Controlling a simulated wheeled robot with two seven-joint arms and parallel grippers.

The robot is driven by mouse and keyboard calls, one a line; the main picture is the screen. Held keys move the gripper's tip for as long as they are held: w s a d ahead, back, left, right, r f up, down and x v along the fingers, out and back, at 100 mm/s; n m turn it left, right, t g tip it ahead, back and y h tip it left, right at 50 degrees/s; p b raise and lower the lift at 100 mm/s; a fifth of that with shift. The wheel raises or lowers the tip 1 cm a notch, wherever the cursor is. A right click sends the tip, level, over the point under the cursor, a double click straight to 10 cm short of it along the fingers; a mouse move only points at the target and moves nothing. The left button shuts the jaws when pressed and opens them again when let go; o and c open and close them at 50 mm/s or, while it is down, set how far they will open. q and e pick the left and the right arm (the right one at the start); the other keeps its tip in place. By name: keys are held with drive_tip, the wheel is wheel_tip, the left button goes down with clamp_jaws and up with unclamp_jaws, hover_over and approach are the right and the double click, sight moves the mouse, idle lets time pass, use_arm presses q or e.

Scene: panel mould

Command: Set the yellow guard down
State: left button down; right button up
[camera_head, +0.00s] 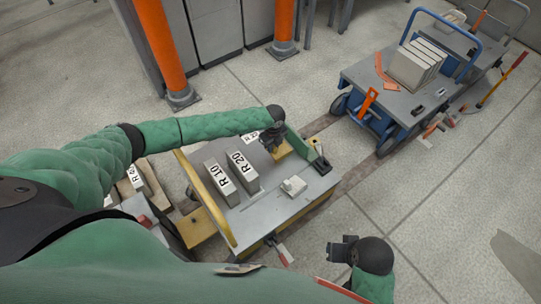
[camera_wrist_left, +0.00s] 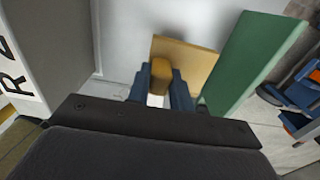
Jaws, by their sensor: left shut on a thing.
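The yellow guard (camera_head: 284,151) is at the far side of the grey cart top (camera_head: 262,213), under my left gripper (camera_head: 273,141). In the left wrist view, the guard (camera_wrist_left: 200,62) is a flat yellow plate with a rounded knob, and my left gripper's fingers (camera_wrist_left: 161,90) are shut on that knob. A green panel (camera_wrist_left: 257,55) stands close along the guard's right side. I cannot tell whether the guard touches the surface below. My right gripper (camera_head: 341,249) is at the lower right, off the cart, and its jaws are unclear.
Grey blocks marked R 10 (camera_head: 221,184) and R 20 (camera_head: 243,171) stand left of the guard. A small pale block (camera_head: 293,186) and a dark-handled item (camera_head: 320,163) are on the cart's right part. A blue-handled cart (camera_head: 362,73) stands at the upper right.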

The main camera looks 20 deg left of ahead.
use_arm(q)
wheel_tip(320, 180, down, 4)
drive_tip(key=shift+f, duration=0.7)
use_arm(e)
drive_tip(key=shift+s+d+r, duration=0.25)
drive_tip(key=shift+d+r, duration=0.2)
drive_tip(key=shift+d, duration=0.05)
use_arm(q)
drive_tip(key=shift+f, duration=0.15)
use_arm(e)
drive_tip(key=shift+a+f, duration=0.1)
use_arm(q)
drive_tip(key=c, duration=1.3)
unclamp_jaws()
drive_tip(key=shift+o, duration=0.2)
use_arm(e)
drive_tip(key=shift+w+a, duration=0.1)
